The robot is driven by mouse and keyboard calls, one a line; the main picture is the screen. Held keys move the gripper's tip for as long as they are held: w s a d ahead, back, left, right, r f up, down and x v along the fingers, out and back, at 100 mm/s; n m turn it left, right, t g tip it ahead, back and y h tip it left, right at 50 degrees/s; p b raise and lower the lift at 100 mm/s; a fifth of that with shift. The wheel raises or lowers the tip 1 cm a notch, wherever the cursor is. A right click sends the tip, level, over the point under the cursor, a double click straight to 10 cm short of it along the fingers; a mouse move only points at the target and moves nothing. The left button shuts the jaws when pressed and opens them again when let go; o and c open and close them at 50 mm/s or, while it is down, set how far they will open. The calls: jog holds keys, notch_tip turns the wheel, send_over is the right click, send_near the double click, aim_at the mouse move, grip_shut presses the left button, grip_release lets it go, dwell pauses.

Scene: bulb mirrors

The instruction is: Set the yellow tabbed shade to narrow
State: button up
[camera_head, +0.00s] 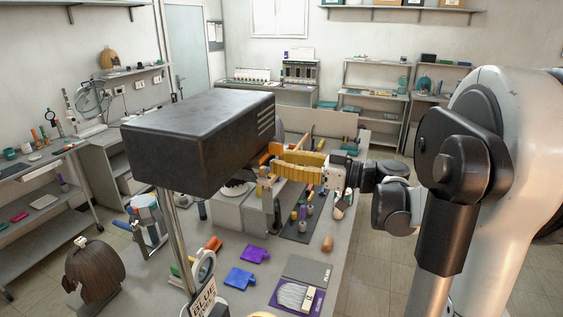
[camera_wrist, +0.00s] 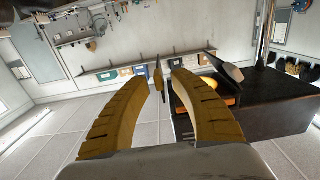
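My gripper (camera_head: 299,166) has yellow ribbed fingers that point left, toward orange parts (camera_head: 271,148) beside the dark lamp housing. In the wrist view my gripper (camera_wrist: 163,75) is open. A thin yellow-brown upright plate (camera_wrist: 158,80) shows edge-on in the gap between the fingertips, clear of both fingers; it may be a tab of the yellow shade. The dark box (camera_wrist: 262,105) stands just right of the fingers, with a rounded yellow part (camera_wrist: 208,83) partly hidden behind the right finger. I cannot make out the whole yellow shade or its setting in either view.
The large dark lamp housing (camera_head: 190,140) stands on a chrome pole (camera_head: 178,235) above the bench. Several small bottles stand below my gripper.

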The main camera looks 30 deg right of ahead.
grip_shut()
jog(key=shift+s+m, duration=0.1)
jog(key=shift+m, duration=0.2)
jog(key=shift+s+a+r+m+b, duration=0.15)
jog(key=shift+s+a+m, duration=0.1)
jog(key=shift+m, duration=0.7)
jog(key=shift+s+a+r+m+b, duration=0.1)
jog(key=shift+a+m, duration=0.2)
jog(key=shift+m, duration=0.6)
jog(key=shift+s+a+r+m+b, duration=0.15)
jog(key=shift+s+a+m, duration=0.1)
jog(key=shift+m, duration=0.7)
jog(key=shift+o, duration=1.1)
grip_release()
jog(key=shift+f, duration=0.1)
jog(key=shift+w, duration=0.1)
